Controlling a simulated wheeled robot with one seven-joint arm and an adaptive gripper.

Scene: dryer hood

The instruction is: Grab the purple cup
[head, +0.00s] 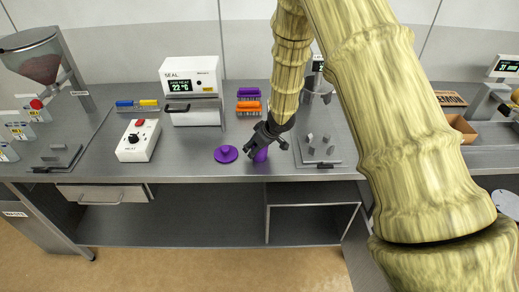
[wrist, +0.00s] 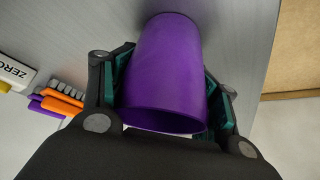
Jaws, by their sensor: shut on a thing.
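The purple cup (wrist: 165,72) fills the middle of the wrist view, with its open rim toward the camera. My gripper (wrist: 170,95) has one teal-padded finger on each side of the cup and is shut on it. In the head view my gripper (head: 261,146) reaches down to the grey bench near its front edge. The cup (head: 261,155) is partly hidden behind the fingers there. I cannot tell whether the cup's base touches the bench.
A purple lid-like disc with a knob (head: 226,154) lies just left of the cup. A metal plate with small blocks (head: 318,150) is close on the right. A white control box (head: 138,140) and a SEAL machine (head: 191,78) stand further left. Purple and orange racks (head: 249,106) are behind.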

